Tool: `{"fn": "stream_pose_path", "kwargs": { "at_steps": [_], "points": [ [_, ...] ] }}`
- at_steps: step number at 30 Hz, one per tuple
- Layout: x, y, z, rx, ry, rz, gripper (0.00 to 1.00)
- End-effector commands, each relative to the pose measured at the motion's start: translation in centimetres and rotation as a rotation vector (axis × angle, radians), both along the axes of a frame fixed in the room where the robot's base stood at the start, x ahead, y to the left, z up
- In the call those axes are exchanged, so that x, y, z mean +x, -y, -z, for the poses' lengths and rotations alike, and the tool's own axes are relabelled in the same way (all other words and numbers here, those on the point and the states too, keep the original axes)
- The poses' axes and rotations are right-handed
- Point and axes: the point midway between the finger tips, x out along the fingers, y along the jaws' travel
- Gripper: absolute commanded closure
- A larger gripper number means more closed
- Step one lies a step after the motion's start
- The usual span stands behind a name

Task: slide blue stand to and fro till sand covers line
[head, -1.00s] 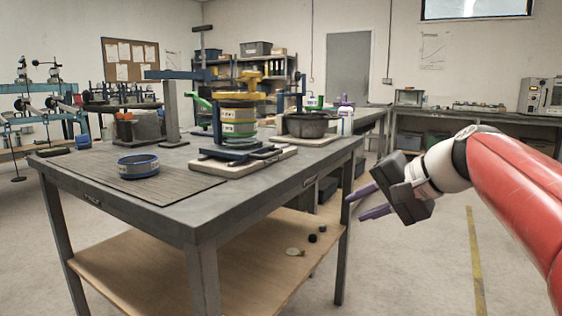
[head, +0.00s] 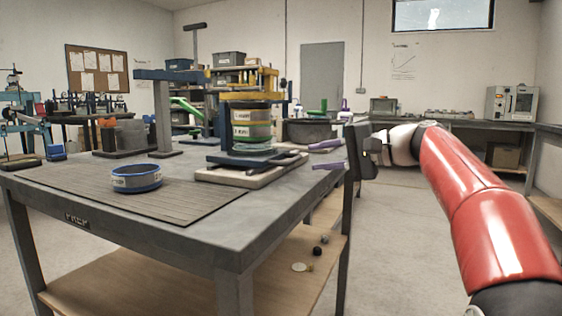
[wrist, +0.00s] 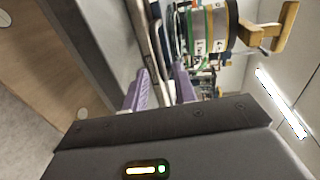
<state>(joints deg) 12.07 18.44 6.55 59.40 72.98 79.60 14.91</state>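The blue stand (head: 240,159) is a low dark-blue base on a pale board on the bench. It carries a stack of round sieves (head: 248,126) with yellow, green and light bands, which also shows tipped sideways in the wrist view (wrist: 208,28). My gripper (head: 326,155) has two purple fingers, spread apart with nothing seen between them. It is at the bench's right edge, right of the stand, fingers pointing left towards it. The fingers also show in the wrist view (wrist: 160,90). I cannot make out any sand or line.
A blue-rimmed round sieve (head: 137,178) sits on a ribbed mat (head: 95,187) at the left of the bench. A yellow clamp arm (head: 262,76) reaches over the stack. A dark pan (head: 309,131) stands behind. The front right of the bench top is clear.

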Motion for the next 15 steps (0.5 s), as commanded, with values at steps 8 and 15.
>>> {"fn": "stream_pose_path", "kwargs": {
  "at_steps": [8,15],
  "points": [
    [1.4,-4.2,1.1,-0.001,0.000,-0.002,0.72],
    [2.3,-6.3,1.5,-0.002,-0.002,0.000,0.72]
  ]
}}
